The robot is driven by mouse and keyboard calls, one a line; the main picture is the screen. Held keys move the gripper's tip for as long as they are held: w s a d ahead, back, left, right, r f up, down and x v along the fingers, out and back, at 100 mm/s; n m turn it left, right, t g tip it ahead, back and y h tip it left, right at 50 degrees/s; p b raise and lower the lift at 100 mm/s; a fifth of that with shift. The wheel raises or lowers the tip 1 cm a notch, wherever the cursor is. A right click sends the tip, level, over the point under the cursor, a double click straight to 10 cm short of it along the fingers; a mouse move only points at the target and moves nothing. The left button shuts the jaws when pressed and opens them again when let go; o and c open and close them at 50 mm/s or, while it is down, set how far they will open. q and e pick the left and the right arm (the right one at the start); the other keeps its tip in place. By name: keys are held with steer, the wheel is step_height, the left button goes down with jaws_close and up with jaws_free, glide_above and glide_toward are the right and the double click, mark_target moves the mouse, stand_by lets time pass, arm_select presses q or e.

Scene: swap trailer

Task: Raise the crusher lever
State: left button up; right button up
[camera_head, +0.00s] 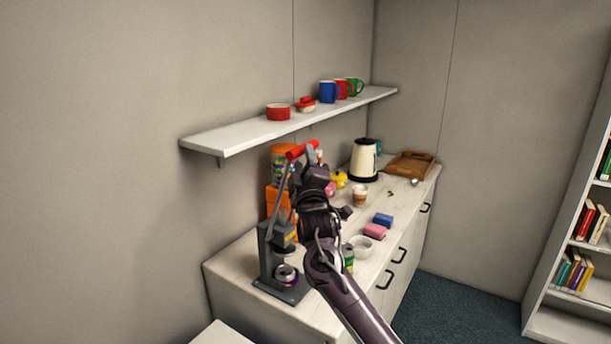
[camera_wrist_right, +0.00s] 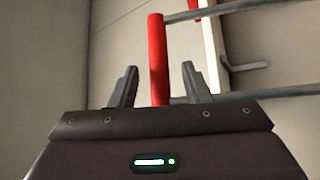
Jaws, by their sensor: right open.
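The can crusher (camera_head: 268,257) is a grey upright stand at the near left end of the counter, with a can (camera_head: 286,273) low in its front. Its grey lever (camera_head: 278,203) points steeply up and ends in a red crossbar handle (camera_head: 299,150). My right gripper (camera_head: 312,156) is at the handle, its fingers partly hidden by the wrist. In the right wrist view, the red handle (camera_wrist_right: 157,50) stands between the two spread fingers of the right gripper (camera_wrist_right: 160,85), and no closed grip shows. My left gripper is not in view.
A white shelf (camera_head: 235,137) with mugs and bowls hangs on the wall just behind the handle. On the counter (camera_head: 235,268) are orange containers (camera_head: 279,201), a kettle (camera_head: 363,160), a wooden tray (camera_head: 410,166) and sponges (camera_head: 375,230). A green can (camera_head: 348,258) stands beside my right arm.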

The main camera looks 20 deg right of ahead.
steer(key=v, duration=0.3)
steer(key=shift+b, duration=0.4)
steer(key=shift+w, duration=0.1)
